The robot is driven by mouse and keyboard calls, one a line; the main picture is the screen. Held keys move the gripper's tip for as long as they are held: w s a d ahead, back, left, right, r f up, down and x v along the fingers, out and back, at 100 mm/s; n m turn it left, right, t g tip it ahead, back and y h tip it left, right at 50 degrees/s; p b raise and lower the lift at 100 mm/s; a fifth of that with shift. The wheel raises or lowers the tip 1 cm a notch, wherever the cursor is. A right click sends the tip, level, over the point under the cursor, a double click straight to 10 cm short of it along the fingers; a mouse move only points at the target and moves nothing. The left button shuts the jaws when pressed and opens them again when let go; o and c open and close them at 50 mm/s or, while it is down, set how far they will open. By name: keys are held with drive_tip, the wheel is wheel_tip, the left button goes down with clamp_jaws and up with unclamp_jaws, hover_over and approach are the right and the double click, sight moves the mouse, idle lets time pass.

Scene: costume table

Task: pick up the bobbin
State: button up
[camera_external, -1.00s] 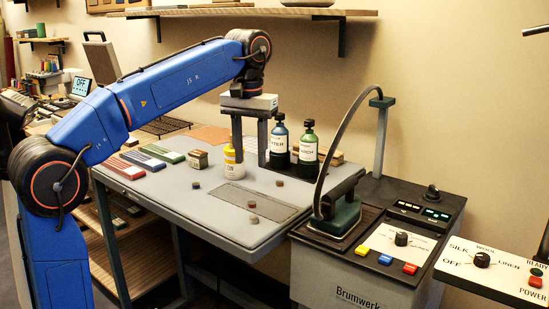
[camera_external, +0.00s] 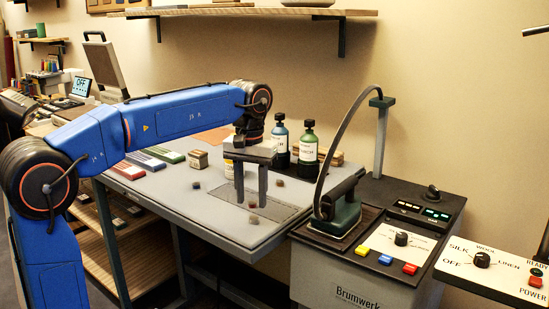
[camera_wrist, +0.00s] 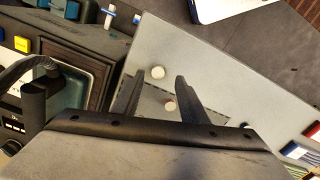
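Several small, short round pieces lie on the grey table; one of them may be the bobbin, but I cannot tell which. One piece (camera_external: 253,219) lies just in front of my gripper (camera_external: 251,200), and another shows low between its fingers. In the wrist view, a pale round piece (camera_wrist: 157,72) lies just past the fingertips, and a reddish-topped one (camera_wrist: 170,106) lies between the fingers. My gripper (camera_wrist: 158,84) is open and empty, pointing down over the table. Two more dark pieces lie left (camera_external: 196,185) and right (camera_external: 280,182) of it.
Two dark bottles (camera_external: 308,146) stand further back. The iron (camera_external: 343,212) and its console are to the right. Coloured flat blocks (camera_external: 145,161) lie at the left. The table's front left is clear.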

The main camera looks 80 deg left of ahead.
sight(253, 218)
drive_tip(key=shift+w+f, duration=0.15)
drive_tip(key=shift+f, duration=2.5)
clamp_jaws()
